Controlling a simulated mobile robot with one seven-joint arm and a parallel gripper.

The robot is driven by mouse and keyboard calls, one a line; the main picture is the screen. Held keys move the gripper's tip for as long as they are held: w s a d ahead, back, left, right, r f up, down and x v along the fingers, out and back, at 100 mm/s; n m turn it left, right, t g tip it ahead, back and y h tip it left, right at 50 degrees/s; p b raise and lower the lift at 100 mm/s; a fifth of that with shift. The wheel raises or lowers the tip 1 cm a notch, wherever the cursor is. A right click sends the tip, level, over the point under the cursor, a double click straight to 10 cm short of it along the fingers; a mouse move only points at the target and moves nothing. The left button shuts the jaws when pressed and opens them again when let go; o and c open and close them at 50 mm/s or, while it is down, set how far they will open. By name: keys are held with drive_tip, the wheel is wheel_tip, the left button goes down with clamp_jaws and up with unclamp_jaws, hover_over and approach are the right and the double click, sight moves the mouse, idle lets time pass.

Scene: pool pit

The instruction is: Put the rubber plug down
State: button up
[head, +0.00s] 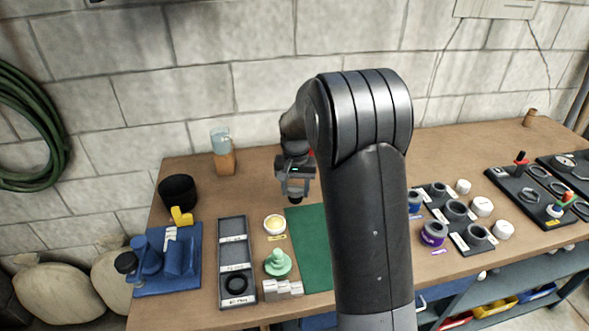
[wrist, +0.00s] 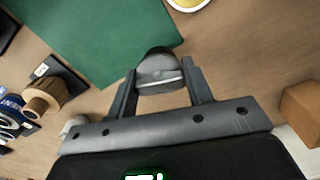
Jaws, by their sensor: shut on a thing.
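My gripper (head: 295,190) is at the back of the workbench, just beyond the green mat (head: 308,245). In the wrist view my gripper (wrist: 158,82) is shut on the rubber plug (wrist: 158,65), a dark, rounded piece with a pale band across it. The plug also shows as a small dark shape under the jaws in the head view (head: 296,199). In the wrist view the green mat (wrist: 90,35) lies close to the plug. I cannot tell whether the plug touches the bench. My arm hides the right part of the mat in the head view.
A long dark tray (head: 220,262) with a black ring stands left of the mat. Near it are a yellow-topped white dish (head: 274,225), a green stacked piece (head: 278,263) and pale blocks (head: 283,289). A wooden block with a glass (head: 224,160) stands behind. The mat's visible part is clear.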

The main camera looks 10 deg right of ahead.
drive_tip(key=s+d+r+n, duration=0.3)
drive_tip(key=s+n, duration=0.1)
drive_tip(key=s, duration=0.2)
drive_tip(key=s+d+r+n, duration=0.2)
drive_tip(key=s+r+n, duration=0.15)
drive_tip(key=s, duration=0.35)
drive_tip(key=shift+n, duration=0.25)
drive_tip(key=f, duration=1)
drive_tip(key=shift+s+d+f, duration=0.2)
drive_tip(key=shift+d, duration=0.05)
drive_tip(key=shift+f, duration=0.2)
drive_tip(key=o, duration=1)
drive_tip(key=shift+r, duration=0.1)
